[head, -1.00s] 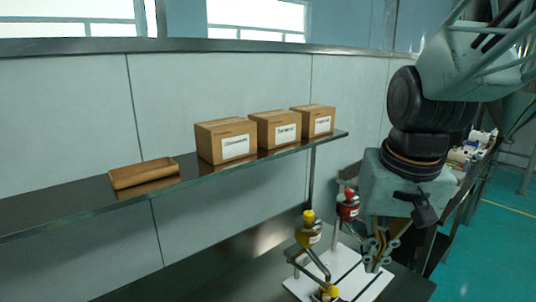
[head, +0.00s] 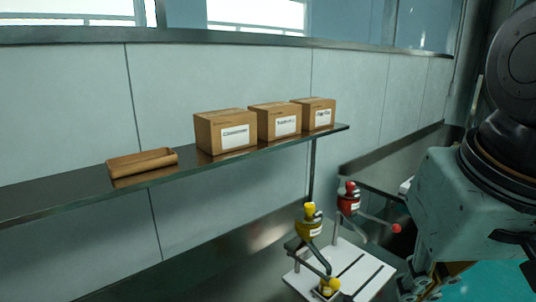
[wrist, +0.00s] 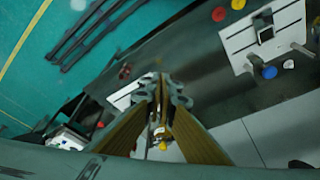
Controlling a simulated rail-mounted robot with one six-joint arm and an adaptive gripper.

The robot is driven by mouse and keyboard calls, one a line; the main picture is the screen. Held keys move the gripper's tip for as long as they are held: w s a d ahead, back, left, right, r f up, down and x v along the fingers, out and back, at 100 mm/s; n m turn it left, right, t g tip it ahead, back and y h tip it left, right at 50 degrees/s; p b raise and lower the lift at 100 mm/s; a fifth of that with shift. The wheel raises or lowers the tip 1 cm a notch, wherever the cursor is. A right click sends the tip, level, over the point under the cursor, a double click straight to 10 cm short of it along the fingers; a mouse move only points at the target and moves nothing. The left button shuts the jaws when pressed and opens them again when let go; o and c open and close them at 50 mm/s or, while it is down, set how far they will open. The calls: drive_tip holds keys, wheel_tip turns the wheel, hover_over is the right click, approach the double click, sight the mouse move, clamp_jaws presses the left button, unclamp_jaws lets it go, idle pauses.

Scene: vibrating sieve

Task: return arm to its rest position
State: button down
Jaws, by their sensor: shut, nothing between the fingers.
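My gripper (head: 420,288) shows at the lower right of the head view, cut off by the bottom edge, with the rest of my arm above it. In the wrist view my gripper (wrist: 161,82) has its two fingers brought together at the tips, with nothing between them. It hangs in the air to the right of a white base plate (head: 350,272) that carries a yellow-topped device (head: 309,228) and a red-topped device (head: 348,200). No object is held.
A dark shelf (head: 60,205) on the left wall bears a brown tray (head: 142,163) and three labelled cardboard boxes (head: 225,131). Another white plate (wrist: 265,35) with a blue knob (wrist: 269,72) lies on the bench in the wrist view. Teal floor (wrist: 95,30) lies beyond.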

drive_tip(key=shift+t, duration=0.3)
drive_tip(key=shift+s+f+b, duration=0.15)
drive_tip(key=shift+s+b, duration=0.15)
drive_tip(key=shift+s, duration=1.05)
drive_tip(key=shift+s+f+b, duration=0.15)
drive_tip(key=shift+s+b, duration=0.1)
drive_tip(key=shift+s, duration=1.1)
